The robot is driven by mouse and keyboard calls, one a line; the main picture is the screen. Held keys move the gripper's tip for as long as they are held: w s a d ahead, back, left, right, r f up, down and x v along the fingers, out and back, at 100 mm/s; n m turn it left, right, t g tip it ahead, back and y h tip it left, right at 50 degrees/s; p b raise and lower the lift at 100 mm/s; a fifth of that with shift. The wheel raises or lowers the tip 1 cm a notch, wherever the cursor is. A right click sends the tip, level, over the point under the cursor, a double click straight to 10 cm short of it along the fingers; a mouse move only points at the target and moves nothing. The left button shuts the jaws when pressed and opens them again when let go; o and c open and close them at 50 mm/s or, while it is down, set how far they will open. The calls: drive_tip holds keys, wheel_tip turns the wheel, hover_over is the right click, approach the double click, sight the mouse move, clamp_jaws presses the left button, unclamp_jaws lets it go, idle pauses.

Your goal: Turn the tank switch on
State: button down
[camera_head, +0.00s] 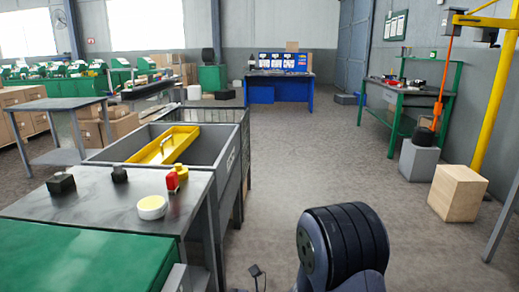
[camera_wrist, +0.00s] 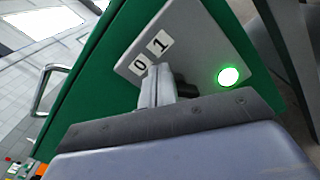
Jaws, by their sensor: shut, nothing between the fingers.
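In the wrist view, a grey switch panel (camera_wrist: 187,40) sits on a green housing (camera_wrist: 85,85). It carries white labels "0" (camera_wrist: 139,65) and "1" (camera_wrist: 160,43). A round lamp (camera_wrist: 228,76) on the panel glows green. A dark switch knob (camera_wrist: 184,88) shows just right of my fingers and is partly hidden by them, so its setting is hard to read. My gripper (camera_wrist: 158,78) is shut and empty, its grey fingers in front of the panel beside the knob. I cannot tell whether they touch it. The head view does not show the switch or my gripper.
In the head view, a green surface (camera_head: 85,262) fills the lower left. Behind it stands a dark table (camera_head: 105,205) with a yellow-white disc (camera_head: 152,207) and small red and black items. A grey bin (camera_head: 215,150) holds a yellow tray (camera_head: 165,144). The floor (camera_head: 300,150) ahead is clear.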

drive_tip(key=shift+f+b, duration=0.3)
drive_tip(key=shift+f, duration=0.3)
idle(0.5)
drive_tip(key=shift+w, duration=0.2)
drive_tip(key=shift+w+f+p, duration=0.15)
drive_tip(key=shift+w+p, duration=0.2)
drive_tip(key=shift+w+d+f, duration=0.1)
drive_tip(key=shift+w+f, duration=0.3)
drive_tip(key=shift+w, duration=0.05)
drive_tip(key=shift+w, duration=0.1)
idle(0.5)
drive_tip(key=d+p, duration=0.1)
drive_tip(key=d, duration=0.5)
drive_tip(key=shift+r+p, duration=0.2)
drive_tip(key=shift+p, duration=0.1)
